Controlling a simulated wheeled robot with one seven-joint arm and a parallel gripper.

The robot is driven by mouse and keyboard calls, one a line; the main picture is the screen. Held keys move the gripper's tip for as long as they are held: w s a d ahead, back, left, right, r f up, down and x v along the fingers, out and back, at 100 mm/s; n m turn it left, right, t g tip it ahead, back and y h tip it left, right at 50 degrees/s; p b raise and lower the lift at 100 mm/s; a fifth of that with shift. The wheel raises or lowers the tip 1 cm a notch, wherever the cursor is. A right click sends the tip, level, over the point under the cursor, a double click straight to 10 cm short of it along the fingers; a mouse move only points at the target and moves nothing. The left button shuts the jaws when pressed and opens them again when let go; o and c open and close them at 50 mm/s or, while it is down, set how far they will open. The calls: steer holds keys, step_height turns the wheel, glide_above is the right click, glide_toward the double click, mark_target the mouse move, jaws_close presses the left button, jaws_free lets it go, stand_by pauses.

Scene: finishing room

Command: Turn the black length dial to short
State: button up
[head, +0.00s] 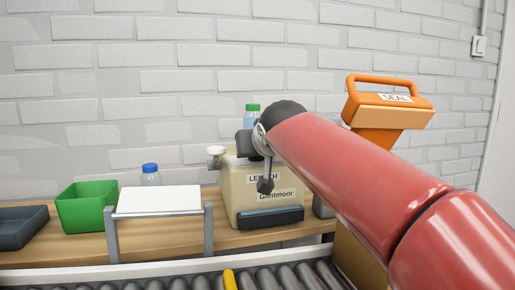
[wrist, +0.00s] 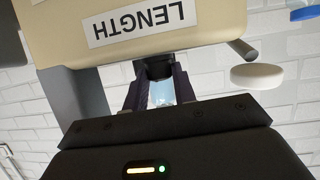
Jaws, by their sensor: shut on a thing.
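The beige machine (head: 242,197) stands on the wooden bench in the head view, with a LENGTH label (wrist: 140,22) that appears upside down in the wrist view. In the wrist view the black dial (wrist: 156,69) shows at the machine's edge beside the label. My gripper (wrist: 157,80) is shut on it, one dark finger on each side. Most of the dial is hidden between the fingers, and I cannot read its setting. In the head view my arm covers the dial and part of the label.
A white knob (head: 216,150) sticks out left of the dial. A white platform (head: 159,199) on grey legs, a green bin (head: 86,205) and a blue-capped bottle (head: 150,175) stand left. An orange SEAL handle (head: 390,98) rises behind my arm. A roller conveyor (head: 190,283) runs in front.

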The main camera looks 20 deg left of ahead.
steer(key=o, duration=1)
steer(key=shift+b+v, duration=0.5)
steer(key=shift+v, duration=3.4)
